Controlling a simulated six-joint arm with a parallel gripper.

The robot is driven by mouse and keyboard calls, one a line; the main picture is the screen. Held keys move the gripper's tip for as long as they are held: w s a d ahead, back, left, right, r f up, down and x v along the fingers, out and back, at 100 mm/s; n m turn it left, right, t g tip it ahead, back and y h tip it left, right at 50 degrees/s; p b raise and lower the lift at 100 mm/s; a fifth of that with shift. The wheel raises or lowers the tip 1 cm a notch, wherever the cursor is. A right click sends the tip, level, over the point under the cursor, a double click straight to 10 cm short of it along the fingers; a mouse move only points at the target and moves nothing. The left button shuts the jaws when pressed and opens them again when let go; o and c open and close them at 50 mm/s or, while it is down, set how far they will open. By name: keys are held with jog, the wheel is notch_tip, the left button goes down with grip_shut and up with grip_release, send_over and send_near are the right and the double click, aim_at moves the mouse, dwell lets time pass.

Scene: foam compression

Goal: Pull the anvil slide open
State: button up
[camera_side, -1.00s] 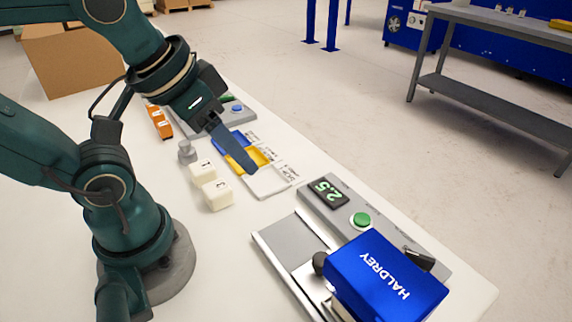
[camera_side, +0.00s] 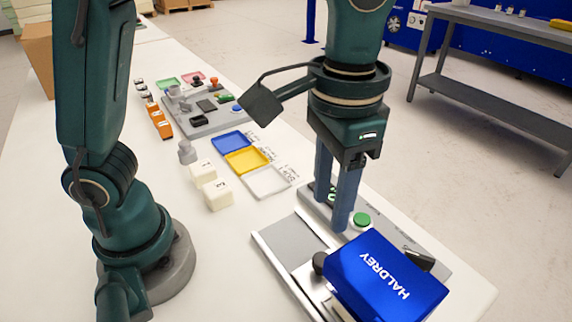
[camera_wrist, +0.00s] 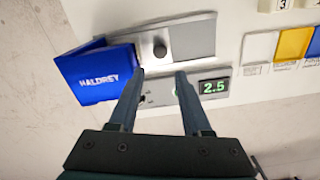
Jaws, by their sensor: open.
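The blue HALDREY press (camera_side: 385,280) stands at the front right of the table in the side view, and at the left in the wrist view (camera_wrist: 97,76). The anvil slide (camera_side: 312,284) is a light metal plate partly under the blue head, with a dark round knob (camera_side: 320,263) on it. The knob also shows in the wrist view (camera_wrist: 160,50). My gripper (camera_side: 333,215) points down over the grey control panel behind the slide, fingers apart and empty. In the wrist view, its fingertips (camera_wrist: 160,73) are apart, short of the knob.
The panel carries a green button (camera_side: 361,220) and a display reading 2.5 (camera_wrist: 214,88). White numbered blocks (camera_side: 210,185) and blue, yellow and white trays (camera_side: 246,160) lie to the left. A grey fixture (camera_side: 205,112) stands farther back.

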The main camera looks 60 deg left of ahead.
aim_at(323, 252)
notch_tip(323, 252, down, 12)
jog(key=shift+r, duration=0.25)
dwell(0.3)
grip_shut()
jog(key=shift+r, duration=0.1)
dwell(1.2)
